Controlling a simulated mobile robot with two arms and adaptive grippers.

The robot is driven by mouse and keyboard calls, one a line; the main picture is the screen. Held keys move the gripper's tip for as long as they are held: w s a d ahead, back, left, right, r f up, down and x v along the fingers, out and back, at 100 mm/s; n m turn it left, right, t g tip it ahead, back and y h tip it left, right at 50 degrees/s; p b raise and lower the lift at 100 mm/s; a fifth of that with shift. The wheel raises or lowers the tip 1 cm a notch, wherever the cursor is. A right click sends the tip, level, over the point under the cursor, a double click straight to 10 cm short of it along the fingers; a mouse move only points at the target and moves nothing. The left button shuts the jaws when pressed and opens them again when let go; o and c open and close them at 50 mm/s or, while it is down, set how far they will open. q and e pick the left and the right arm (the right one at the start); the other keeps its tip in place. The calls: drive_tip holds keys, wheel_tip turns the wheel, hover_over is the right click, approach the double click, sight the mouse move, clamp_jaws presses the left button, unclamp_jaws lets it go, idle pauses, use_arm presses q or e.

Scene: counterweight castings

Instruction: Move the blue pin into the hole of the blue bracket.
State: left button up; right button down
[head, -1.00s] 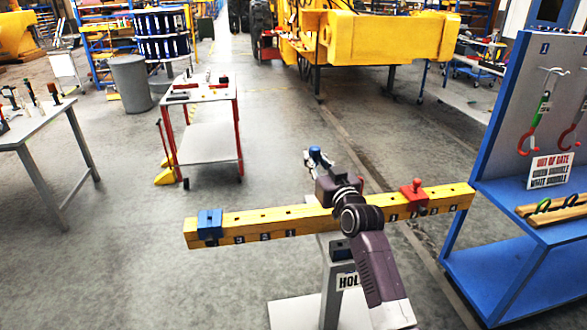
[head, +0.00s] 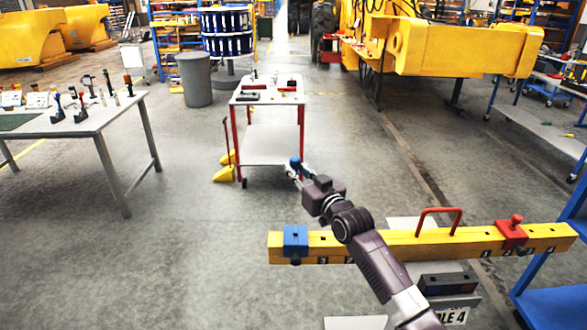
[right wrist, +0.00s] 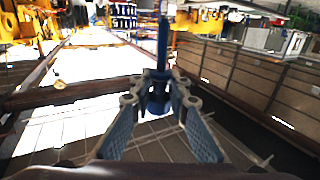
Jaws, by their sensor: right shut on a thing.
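The blue bracket (head: 295,236) sits on the left end of a yellow beam (head: 385,247) with numbered marks. My right gripper (head: 300,170) is shut on the blue pin (head: 295,161) and holds it upright in the air. In the head view the pin appears above the bracket and apart from it. In the right wrist view the fingers (right wrist: 160,88) close around the pin (right wrist: 163,45), whose thicker blue lower part shows between them. My left gripper is out of view.
A blue rack (head: 560,285) is at the right. Tables (head: 70,122) stand behind left. Open floor lies left of the beam.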

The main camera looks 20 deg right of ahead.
sight(296, 230)
drive_tip(key=shift+s+d+r, duration=0.1)
drive_tip(key=shift+s+d, duration=0.05)
drive_tip(key=shift+d, duration=0.05)
drive_tip(key=shift+a+f, duration=0.15)
drive_tip(key=shift+f, duration=0.3)
drive_tip(key=shift+f+b, duration=1.15)
drive_tip(key=shift+f, duration=0.15)
drive_tip(key=shift+f+b, duration=7.2)
drive_tip(key=shift+f, duration=2.45)
drive_tip(key=c, duration=1.8)
unclamp_jaws()
drive_tip(key=shift+o, duration=0.2)
